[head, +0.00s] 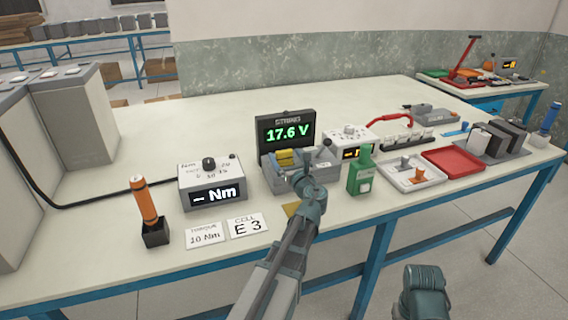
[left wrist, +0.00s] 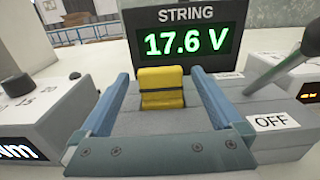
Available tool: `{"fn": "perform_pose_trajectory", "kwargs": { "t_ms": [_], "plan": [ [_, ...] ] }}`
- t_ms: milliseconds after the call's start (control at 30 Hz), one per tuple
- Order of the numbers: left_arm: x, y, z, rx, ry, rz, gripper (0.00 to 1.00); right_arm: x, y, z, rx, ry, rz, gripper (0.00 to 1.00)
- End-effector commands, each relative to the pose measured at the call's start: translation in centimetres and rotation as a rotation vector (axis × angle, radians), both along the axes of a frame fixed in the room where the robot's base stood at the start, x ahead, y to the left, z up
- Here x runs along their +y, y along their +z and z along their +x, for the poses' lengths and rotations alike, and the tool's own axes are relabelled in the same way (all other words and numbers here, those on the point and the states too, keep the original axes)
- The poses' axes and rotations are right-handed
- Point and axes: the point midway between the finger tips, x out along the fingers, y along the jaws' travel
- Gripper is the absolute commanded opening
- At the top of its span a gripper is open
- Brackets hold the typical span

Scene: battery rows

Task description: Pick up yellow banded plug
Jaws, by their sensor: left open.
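The yellow banded plug (head: 286,156) sits upright in the grey box (head: 322,172) under the display that reads "STRING 17.6 V" (head: 286,132). In the left wrist view the plug (left wrist: 161,88) is a yellow block with a groove across it, at the picture's middle. My left gripper (head: 296,174) is over the front of the box. In the left wrist view its two blue fingers (left wrist: 160,76) are open, one on each side of the plug, with gaps between. My right gripper's fingers do not show.
A lever (left wrist: 288,72) marked OFF stands right of the plug. The Nm meter (head: 212,182) is at left, with an orange-handled tool (head: 144,200) in a black stand. A green bottle-shaped item (head: 361,174), white tray (head: 412,184) and red tray (head: 453,163) are at right.

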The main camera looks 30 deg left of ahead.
Motion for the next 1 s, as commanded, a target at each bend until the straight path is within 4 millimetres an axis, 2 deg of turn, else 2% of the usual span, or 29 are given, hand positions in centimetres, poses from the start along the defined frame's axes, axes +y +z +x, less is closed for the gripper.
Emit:
{"fn": "perform_pose_trajectory", "kwargs": {
  "t_ms": [33,133,367,467,867,900,1000],
  "plan": [
    [0.8,0.0,0.9,0.0,0.003,0.0,1.0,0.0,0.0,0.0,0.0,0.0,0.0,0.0],
    [1.6,0.0,1.5,0.0,0.002,0.0,1.0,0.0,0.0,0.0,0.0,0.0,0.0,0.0],
    [1.8,0.0,1.5,0.0,0.0,0.0,1.0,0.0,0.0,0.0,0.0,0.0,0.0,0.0],
    [1.8,0.0,1.5,0.0,0.0,0.0,0.86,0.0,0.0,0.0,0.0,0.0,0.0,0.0],
    [1.8,0.0,1.5,0.0,0.001,0.0,0.14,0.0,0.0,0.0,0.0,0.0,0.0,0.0],
    [1.8,0.0,1.5,0.0,0.001,0.0,0.09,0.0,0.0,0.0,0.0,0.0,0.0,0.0],
    [1.8,0.0,1.5,0.0,0.001,0.0,0.09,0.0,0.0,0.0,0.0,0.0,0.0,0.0]
  ]
}}
